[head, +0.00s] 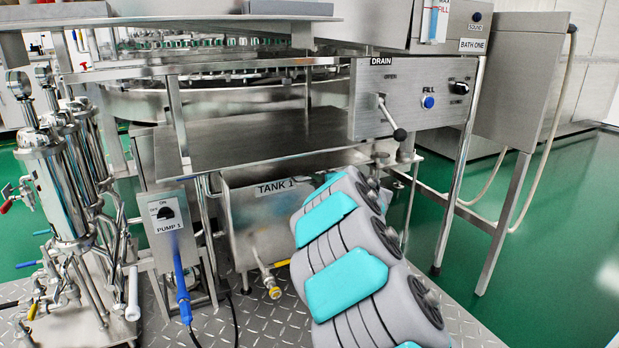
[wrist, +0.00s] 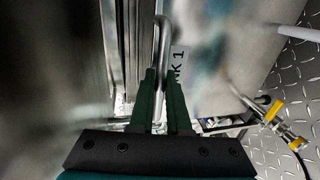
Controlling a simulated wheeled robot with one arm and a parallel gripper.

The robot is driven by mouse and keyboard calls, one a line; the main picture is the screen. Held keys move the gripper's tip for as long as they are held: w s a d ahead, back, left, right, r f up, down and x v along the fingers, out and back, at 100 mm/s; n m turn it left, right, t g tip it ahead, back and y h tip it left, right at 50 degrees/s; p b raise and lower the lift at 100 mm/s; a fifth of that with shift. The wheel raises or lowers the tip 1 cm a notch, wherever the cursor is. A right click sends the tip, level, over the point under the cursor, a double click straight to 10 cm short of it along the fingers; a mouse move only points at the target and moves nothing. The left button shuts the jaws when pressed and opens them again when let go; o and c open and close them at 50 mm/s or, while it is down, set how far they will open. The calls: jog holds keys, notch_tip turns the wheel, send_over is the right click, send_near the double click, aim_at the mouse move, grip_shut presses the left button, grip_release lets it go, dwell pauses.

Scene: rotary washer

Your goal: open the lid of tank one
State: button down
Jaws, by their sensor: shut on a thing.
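Tank one (head: 241,222) is a steel box under the machine frame, with the label "TANK 1" (head: 276,187) near its upper edge. Part of that label also shows in the wrist view (wrist: 178,65). My gripper (wrist: 161,78) has two green fingers close together around a bent metal handle (wrist: 163,35), shut on it. In the head view my grey and turquoise arm reaches to the tank's right side and hides my gripper and the handle. A flat steel sheet (head: 250,140) lies above the tank; I cannot tell whether it belongs to the lid.
A pump switch box (head: 167,215) stands left of the tank. A yellow-handled valve (head: 274,291) sticks out low in front. The drain panel (head: 400,100) with its lever (head: 399,134) hangs above right. Steel filter cylinders (head: 55,180) stand at left. Green floor is free at right.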

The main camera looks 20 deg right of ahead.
jog(key=shift+s, duration=0.65)
jog(key=c, duration=0.9)
grip_release()
jog(key=shift+p+v, duration=0.5)
jog(key=shift+v, duration=3.4)
